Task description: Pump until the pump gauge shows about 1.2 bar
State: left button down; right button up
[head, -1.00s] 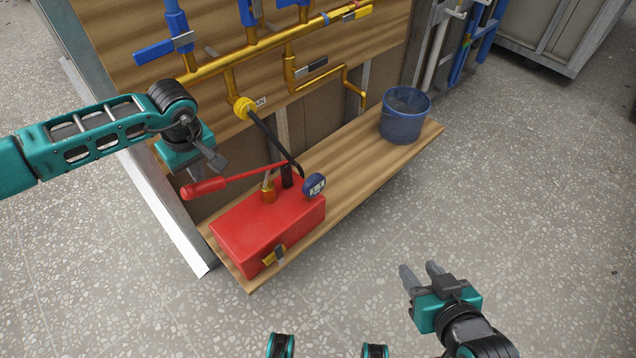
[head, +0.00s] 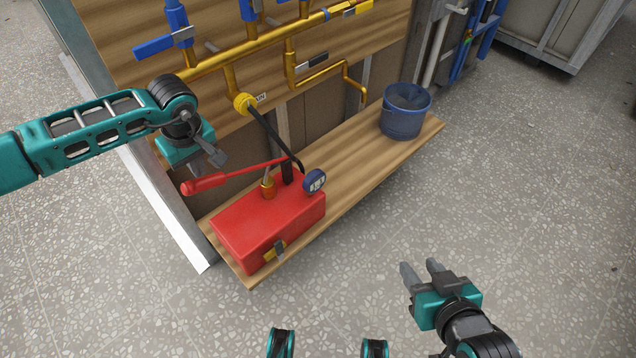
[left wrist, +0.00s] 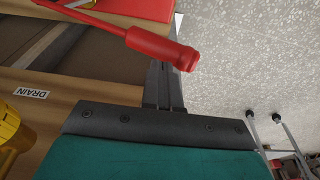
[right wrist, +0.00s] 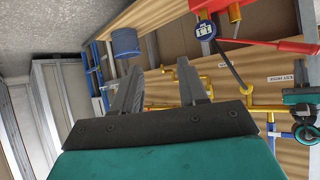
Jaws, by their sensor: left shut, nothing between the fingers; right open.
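The red pump (head: 262,238) sits on the wooden shelf. Its red lever, with a thick grip (head: 205,183), slants toward the left. The round dark blue gauge (head: 315,181) stands at the pump's right end; it also shows in the right wrist view (right wrist: 205,30), but its reading is too small to make out. My left gripper (head: 217,158) is shut and empty, close by the lever grip. In the left wrist view the grip (left wrist: 163,47) overlaps the fingertips (left wrist: 165,75); I cannot tell whether they touch. My right gripper (head: 422,272) is open and empty, over the floor.
Brass pipes (head: 215,68) with blue-handled valves cross the wall panel. A blue bucket (head: 405,118) stands at the shelf's far end. The shelf (head: 350,160) between pump and bucket is clear.

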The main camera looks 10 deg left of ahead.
aim_at(203, 180)
pick_arm(q)
notch_tip(203, 180, down, 7)
jog(key=b, duration=0.5)
jog(key=shift+b, duration=0.35)
jog(key=shift+r+p, duration=0.5)
notch_tip(203, 180, up, 6)
jog(key=p, duration=0.4)
jog(key=shift+r+p, duration=0.15)
jog(key=shift+p, duration=0.25)
pick_arm(e)
jog(key=shift+w+a+r, duration=0.1)
jog(key=shift+a+r, duration=0.15)
jog(key=shift+r, duration=0.2)
jog(key=shift+w+a+r, duration=0.1)
jog(key=shift+a+r, duration=0.15)
jog(key=shift+r, duration=0.2)
